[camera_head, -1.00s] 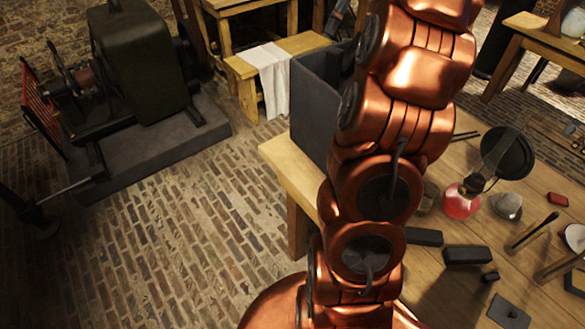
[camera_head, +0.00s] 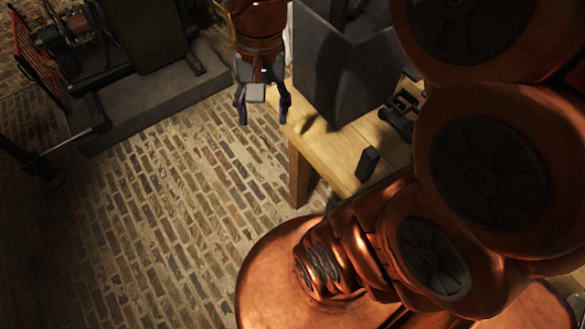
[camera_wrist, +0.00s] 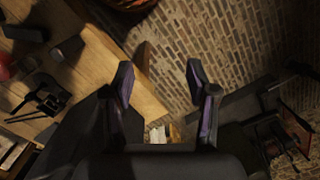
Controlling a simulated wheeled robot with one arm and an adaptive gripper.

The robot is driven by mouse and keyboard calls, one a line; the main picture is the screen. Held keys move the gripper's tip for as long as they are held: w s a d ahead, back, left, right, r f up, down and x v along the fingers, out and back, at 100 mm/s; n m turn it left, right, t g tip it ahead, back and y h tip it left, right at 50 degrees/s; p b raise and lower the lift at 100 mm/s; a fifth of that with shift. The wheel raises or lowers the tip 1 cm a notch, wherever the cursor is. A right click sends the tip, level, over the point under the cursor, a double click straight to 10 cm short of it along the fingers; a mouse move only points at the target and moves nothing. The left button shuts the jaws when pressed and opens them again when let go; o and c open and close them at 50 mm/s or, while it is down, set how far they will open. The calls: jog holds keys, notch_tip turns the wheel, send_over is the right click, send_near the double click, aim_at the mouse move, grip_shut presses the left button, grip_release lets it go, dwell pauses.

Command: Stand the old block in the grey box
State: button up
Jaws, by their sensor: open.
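The grey box (camera_head: 340,75) stands on the wooden table near its left corner, its open top partly cut off by the frame's upper edge. My gripper (camera_head: 263,112) hangs just left of the box, by the table's corner, with its fingers pointing down. In the wrist view my gripper (camera_wrist: 160,82) has its two fingers wide apart and nothing between them. A small dark block (camera_head: 367,163) stands on the table in front of the box. Dark blocks also show in the wrist view, one flat (camera_wrist: 24,33) and one nearer (camera_wrist: 70,48). I cannot tell which is the old one.
A dark tool-like item (camera_head: 398,118) lies on the table (camera_head: 345,150) right of the box. My arm covers much of the tabletop. A machine on a grey plinth (camera_head: 150,95) stands at left. The brick floor (camera_head: 190,200) between is clear.

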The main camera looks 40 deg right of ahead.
jog(key=s+a+f+n, duration=0.1)
jog(key=s+f+n, duration=0.2)
jog(key=s, duration=0.2)
jog(key=s+f+n+g+h, duration=0.1)
jog(key=s+f+n, duration=0.2)
jog(key=s, duration=0.3)
jog(key=shift+a+f+n, duration=0.35)
jog(key=shift+a+n, duration=0.05)
